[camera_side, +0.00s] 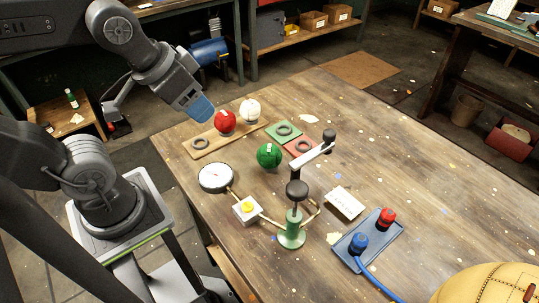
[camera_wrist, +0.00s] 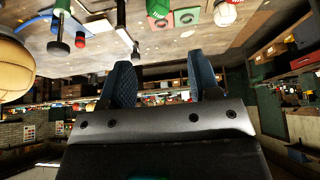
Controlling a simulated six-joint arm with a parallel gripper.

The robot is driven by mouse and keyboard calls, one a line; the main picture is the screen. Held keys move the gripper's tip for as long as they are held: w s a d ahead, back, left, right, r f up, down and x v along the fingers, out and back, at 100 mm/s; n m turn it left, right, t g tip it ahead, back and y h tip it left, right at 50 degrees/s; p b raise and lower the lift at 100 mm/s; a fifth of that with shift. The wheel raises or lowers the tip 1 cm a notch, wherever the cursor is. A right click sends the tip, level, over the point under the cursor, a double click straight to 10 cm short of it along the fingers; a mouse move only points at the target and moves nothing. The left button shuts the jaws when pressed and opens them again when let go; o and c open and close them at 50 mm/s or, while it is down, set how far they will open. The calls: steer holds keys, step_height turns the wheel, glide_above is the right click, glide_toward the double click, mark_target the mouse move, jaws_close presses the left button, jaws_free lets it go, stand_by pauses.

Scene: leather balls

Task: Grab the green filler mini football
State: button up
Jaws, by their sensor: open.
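The green ball (camera_side: 269,156) with a small pale label rests on the wooden table, left of the green-based pump stand and in front of the red and green squares. My gripper (camera_side: 203,112), with blue fingertips, hangs in the air behind and left of the ball, near the table's back left edge and well apart from it. In the wrist view my gripper (camera_wrist: 165,82) shows two separated blue fingers with nothing between them. A green shape (camera_wrist: 157,9) at the top edge there looks like the ball, partly cut off.
A red ball (camera_side: 225,121) and white ball (camera_side: 250,109) sit on a wooden strip (camera_side: 216,141). A gauge (camera_side: 216,177), yellow-button box (camera_side: 247,209), pump stand (camera_side: 293,234) and blue tray (camera_side: 378,250) surround the ball's area. The table's right side (camera_side: 430,165) is mostly clear.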

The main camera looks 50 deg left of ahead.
steer(key=o, duration=0.7)
steer(key=m+g, duration=0.3)
steer(key=m, duration=1.3)
glide_toward(269, 149)
steer(key=x, duration=0.7)
steer(key=shift+s+f, duration=0.1)
steer(key=shift+f, duration=0.3)
steer(key=shift+x, duration=2.55)
